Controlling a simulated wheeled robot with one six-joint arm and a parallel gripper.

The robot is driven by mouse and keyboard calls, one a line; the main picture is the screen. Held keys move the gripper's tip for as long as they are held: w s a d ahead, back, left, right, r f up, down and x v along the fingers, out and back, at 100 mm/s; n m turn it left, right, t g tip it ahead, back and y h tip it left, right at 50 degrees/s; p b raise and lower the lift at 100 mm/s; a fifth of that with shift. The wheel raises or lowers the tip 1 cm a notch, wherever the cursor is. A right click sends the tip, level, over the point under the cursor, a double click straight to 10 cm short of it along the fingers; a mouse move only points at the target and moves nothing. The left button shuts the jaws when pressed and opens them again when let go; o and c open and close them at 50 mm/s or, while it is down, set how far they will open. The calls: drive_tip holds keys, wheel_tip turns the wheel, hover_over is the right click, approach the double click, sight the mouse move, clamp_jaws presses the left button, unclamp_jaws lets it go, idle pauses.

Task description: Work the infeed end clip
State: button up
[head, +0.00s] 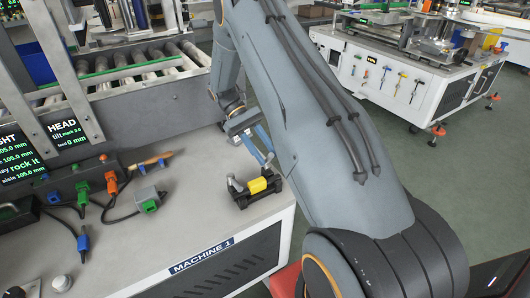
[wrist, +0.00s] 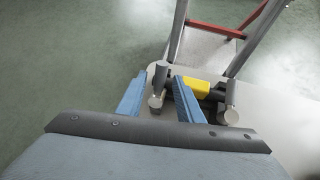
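A small clip-like fitting (head: 258,185) with a black body, a yellow block and grey metal posts sits at the corner of the MACHINE 1 bench; I take it for the infeed end clip. My gripper (head: 266,160) hangs just above and behind it, with blue fingers pointing down. In the wrist view the fingers of my gripper (wrist: 158,80) are apart, with one grey post of the clip (wrist: 190,87) showing between them. I cannot tell whether either finger touches the post. The other post stands to the right of the fingers.
The bench (head: 185,228) also bears a grey-green connector (head: 147,199), an orange-handled tool (head: 150,160) and cables. A roller conveyor (head: 135,72) runs behind. The bench edge lies close to the clip, with floor beyond. Another machine (head: 400,75) stands at the back right.

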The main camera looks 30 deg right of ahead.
drive_tip(key=b+v, duration=0.1)
drive_tip(key=v, duration=0.7)
drive_tip(key=shift+s, duration=0.1)
idle(0.4)
drive_tip(key=s+a+r+t+y+p, duration=0.1)
drive_tip(key=s+a+r+t+p, duration=0.1)
drive_tip(key=s, duration=0.6)
drive_tip(key=s+a+r+m+t+y+p, duration=0.1)
drive_tip(key=s+a+r+t, duration=0.3)
drive_tip(key=s, duration=0.5)
drive_tip(key=s+a+r+t+p, duration=0.4)
drive_tip(key=s+a+r, duration=0.1)
drive_tip(key=s, duration=0.3)
drive_tip(key=shift+s+a+r+m+y, duration=0.2)
drive_tip(key=shift+s+a+m+y, duration=0.2)
drive_tip(key=shift+a, duration=0.4)
